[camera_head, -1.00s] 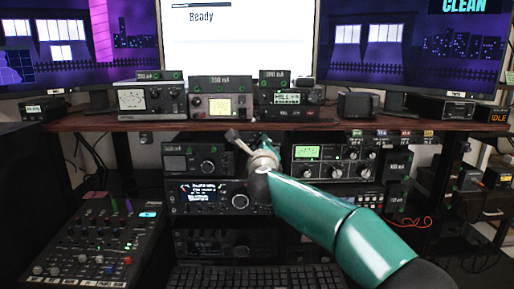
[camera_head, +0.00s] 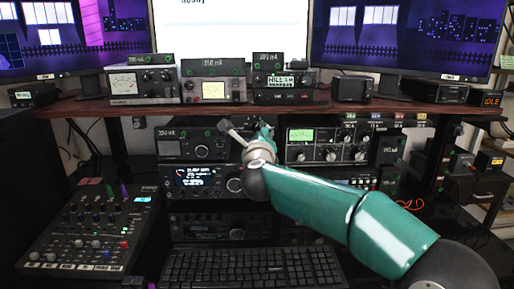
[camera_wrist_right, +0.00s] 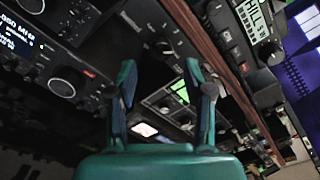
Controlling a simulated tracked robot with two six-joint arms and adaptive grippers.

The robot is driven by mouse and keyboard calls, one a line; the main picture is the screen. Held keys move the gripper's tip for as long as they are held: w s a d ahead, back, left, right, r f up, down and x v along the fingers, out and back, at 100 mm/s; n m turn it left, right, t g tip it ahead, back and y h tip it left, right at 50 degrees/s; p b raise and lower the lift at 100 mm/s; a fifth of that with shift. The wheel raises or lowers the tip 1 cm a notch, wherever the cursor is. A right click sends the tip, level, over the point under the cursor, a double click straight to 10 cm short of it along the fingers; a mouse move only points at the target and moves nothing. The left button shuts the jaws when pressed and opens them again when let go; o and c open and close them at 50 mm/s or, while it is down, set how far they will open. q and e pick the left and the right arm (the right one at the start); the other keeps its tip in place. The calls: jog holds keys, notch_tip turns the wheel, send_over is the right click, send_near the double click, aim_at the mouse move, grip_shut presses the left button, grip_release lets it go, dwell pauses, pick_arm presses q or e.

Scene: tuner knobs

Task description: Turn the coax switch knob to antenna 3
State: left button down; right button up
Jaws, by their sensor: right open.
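No knob carries a coax switch or antenna 3 label that I can read, so I cannot tell which one it is. My right gripper (camera_head: 248,132) is open and empty in front of the equipment stack below the shelf. In the right wrist view its green fingers (camera_wrist_right: 165,88) stand apart. A panel with a lit green display (camera_wrist_right: 181,93) and knobs shows beyond them. In the head view, a black unit with a green display and several knobs (camera_head: 326,155) stands right of the gripper; my right arm hides parts below it. My left gripper is not in view.
A wooden shelf (camera_head: 225,108) with several small meter boxes runs above. A radio with a lit screen and large dial (camera_head: 202,182) sits left of my arm. A mixer (camera_head: 90,232) and keyboard (camera_head: 250,268) lie in front. Small coloured tags (camera_head: 378,116) hang under the shelf.

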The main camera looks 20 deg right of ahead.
jog(key=v, duration=0.7)
jog(key=shift+s, duration=0.4)
jog(key=shift+a, duration=0.15)
